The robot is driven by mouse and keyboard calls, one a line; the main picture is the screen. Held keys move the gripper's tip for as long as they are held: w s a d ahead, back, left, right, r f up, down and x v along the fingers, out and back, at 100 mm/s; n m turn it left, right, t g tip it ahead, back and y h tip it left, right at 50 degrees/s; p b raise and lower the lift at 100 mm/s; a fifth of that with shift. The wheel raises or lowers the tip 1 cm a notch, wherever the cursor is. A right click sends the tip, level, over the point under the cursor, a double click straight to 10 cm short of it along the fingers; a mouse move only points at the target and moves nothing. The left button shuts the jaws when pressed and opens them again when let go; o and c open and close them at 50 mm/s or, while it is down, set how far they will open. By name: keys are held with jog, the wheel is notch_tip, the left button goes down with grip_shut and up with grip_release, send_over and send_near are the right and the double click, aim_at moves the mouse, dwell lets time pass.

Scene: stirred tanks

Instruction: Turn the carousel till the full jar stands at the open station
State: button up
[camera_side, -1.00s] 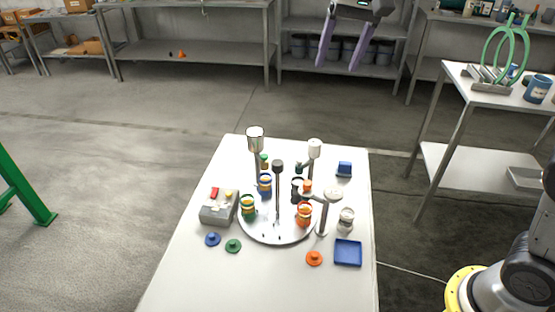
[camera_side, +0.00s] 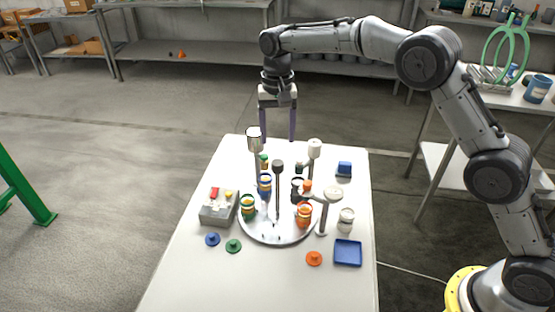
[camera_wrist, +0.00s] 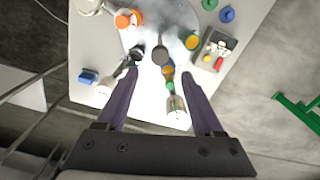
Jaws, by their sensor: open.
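The carousel (camera_side: 264,232) is a round silver disc on the white table, with a central post topped by a dark knob (camera_side: 277,165). Around it stand a blue-banded jar (camera_side: 265,188), a green-banded jar (camera_side: 248,208), an orange-banded jar (camera_side: 304,217) and a black-banded jar (camera_side: 297,191). I cannot tell which jar is full or which station is open. My gripper (camera_side: 277,136) points down with its purple fingers apart and empty, above the table's far part. In the wrist view my gripper (camera_wrist: 160,73) frames the knob (camera_wrist: 160,56) and the blue-banded jar (camera_wrist: 168,72).
A grey switch box (camera_side: 217,212) stands left. Coloured lids, a blue tray (camera_side: 347,255) and a glass jar (camera_side: 346,222) lie in front and right.

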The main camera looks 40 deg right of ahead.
aim_at(277, 163)
notch_tip(277, 163, down, 9)
jog(key=shift+r, duration=0.15)
jog(key=shift+c, duration=0.3)
grip_shut()
dwell(1.2)
